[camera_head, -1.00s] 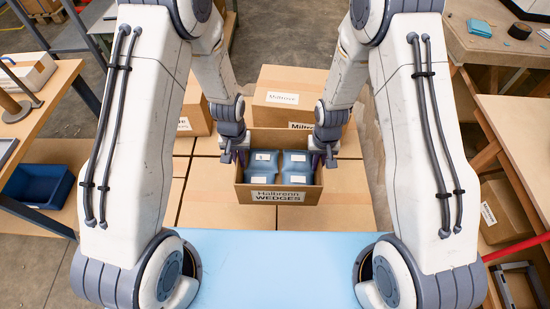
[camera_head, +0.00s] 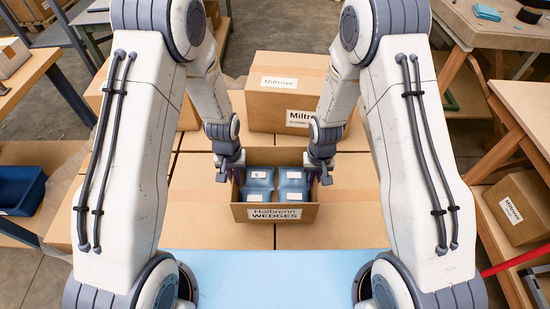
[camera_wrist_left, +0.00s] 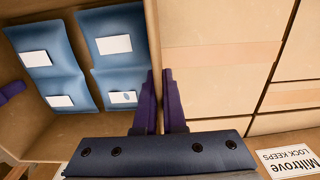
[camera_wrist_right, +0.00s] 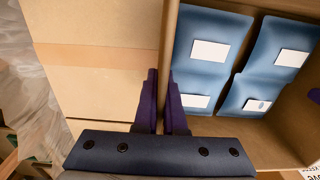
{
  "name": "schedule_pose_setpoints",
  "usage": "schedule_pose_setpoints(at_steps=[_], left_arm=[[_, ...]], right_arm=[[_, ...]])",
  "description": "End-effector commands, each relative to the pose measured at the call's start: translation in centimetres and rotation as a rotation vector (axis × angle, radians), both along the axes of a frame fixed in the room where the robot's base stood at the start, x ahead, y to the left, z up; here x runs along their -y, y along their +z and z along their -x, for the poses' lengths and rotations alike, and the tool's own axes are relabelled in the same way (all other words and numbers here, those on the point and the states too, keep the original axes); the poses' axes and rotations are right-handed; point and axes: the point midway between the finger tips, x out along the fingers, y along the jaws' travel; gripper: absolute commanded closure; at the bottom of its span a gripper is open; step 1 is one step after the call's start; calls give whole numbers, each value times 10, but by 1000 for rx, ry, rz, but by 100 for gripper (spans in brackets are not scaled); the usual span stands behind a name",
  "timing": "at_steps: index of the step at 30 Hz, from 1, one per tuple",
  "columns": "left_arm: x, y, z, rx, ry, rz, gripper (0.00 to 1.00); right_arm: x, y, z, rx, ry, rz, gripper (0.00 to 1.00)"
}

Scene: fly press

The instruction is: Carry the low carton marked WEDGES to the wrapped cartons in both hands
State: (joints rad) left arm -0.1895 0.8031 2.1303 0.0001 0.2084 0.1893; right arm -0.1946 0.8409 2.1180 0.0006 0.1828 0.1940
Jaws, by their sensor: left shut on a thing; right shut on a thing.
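The low open carton marked WEDGES (camera_head: 240,214) is level in the middle of the head view, with several blue packs (camera_head: 258,178) inside. My left gripper (camera_head: 229,173) is shut on its left wall, and my right gripper (camera_head: 320,172) on its right wall. The left wrist view shows the wall between the left fingers (camera_wrist_left: 162,95); the right wrist view shows the same at the right fingers (camera_wrist_right: 162,95). Below lies a flat layer of wrapped cartons (camera_head: 345,205). I cannot tell whether the carton touches it.
A taller Miltrove carton (camera_head: 285,95) stands on the layer just behind the held carton. Another carton (camera_head: 185,110) is behind on the left. Clear film (camera_head: 62,205) hangs at the left. Benches flank both sides, with a blue bin (camera_head: 22,188) left and a shelved carton (camera_head: 518,207) right.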

Motion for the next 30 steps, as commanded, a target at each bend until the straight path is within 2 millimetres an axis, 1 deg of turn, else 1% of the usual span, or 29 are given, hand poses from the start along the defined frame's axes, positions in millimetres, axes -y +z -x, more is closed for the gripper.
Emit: schedule_pose_setpoints(at_steps=[1,17,23,30], left_arm=[[0,-5,-1,2,0,0,100],[0,-6,0,1,0,0,100],[0,-12,0,1,0,0,100],[0,-25,0,1,0,0,100]], right_arm=[[0,-4,-1,2,0,0,100],[0,-5,-1,2,0,0,100],[0,-12,-1,2,0,0,100],[0,-25,-1,2,0,0,100]])
